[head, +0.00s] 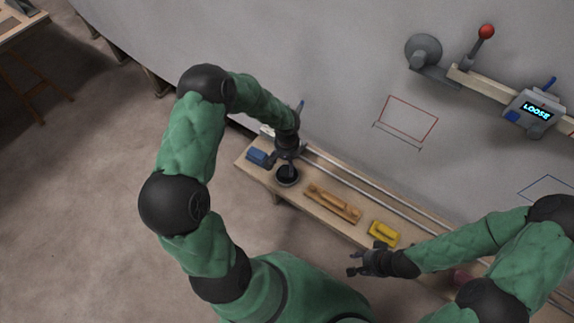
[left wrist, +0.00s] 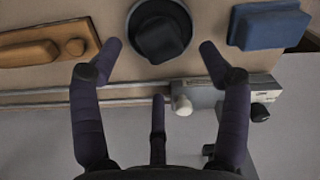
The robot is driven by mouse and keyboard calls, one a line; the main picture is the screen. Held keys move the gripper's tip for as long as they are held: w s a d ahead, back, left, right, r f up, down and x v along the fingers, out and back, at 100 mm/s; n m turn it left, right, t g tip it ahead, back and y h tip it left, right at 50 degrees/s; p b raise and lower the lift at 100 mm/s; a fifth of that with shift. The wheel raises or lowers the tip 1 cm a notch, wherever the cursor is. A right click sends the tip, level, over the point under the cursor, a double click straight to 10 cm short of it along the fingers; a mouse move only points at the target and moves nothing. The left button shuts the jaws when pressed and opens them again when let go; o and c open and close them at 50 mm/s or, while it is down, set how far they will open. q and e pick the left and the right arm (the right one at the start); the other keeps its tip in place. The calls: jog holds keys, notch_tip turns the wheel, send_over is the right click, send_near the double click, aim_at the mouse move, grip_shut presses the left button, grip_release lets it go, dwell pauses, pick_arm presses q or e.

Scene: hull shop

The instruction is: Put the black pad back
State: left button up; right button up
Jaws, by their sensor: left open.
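The black pad (head: 287,179) is a round dark disc with a raised black block on top. It lies on the wooden shelf board (head: 240,160) between a blue block and a brown wooden tool. It also shows at the top of the left wrist view (left wrist: 158,32). My left gripper (head: 288,163) is open just beside and above the pad. In the left wrist view its fingertips (left wrist: 160,47) are spread on either side of the pad's near edge, apart from it. My right gripper (head: 353,264) looks open and empty, in front of the yellow block.
A blue block (head: 258,157), a brown wooden tool (head: 333,202) and a yellow block (head: 384,233) share the board. Two rails (head: 345,172) run along its wall side. On the grey wall are a red-outlined rectangle (head: 408,119) and a device reading LOOSE (head: 537,110).

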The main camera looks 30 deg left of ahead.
aim_at(287, 169)
pick_arm(q)
notch_tip(287, 169, up, 6)
jog(key=p, duration=0.2)
jog(key=s+d+f+h, duration=0.1)
jog(key=s+d+f, duration=0.1)
jog(key=d, duration=0.2)
jog(key=s+d+f+h, duration=0.1)
jog(key=s+d+f, duration=0.1)
jog(key=d+f, duration=0.1)
jog(key=s+d+f+m+h, duration=0.1)
jog(key=s+d+f, duration=0.1)
jog(key=d, duration=0.3)
jog(key=shift+s+d+f, duration=0.3)
jog(key=shift+s+d, duration=0.05)
jog(key=shift+s, duration=0.15)
jog(key=s+d+f, duration=0.2)
jog(key=s, duration=0.3)
jog(key=s+d+f+h, duration=0.1)
jog(key=s+d+f, duration=0.1)
jog(key=s, duration=0.3)
jog(key=shift+d, duration=0.75)
jog(key=shift+w+d, duration=0.1)
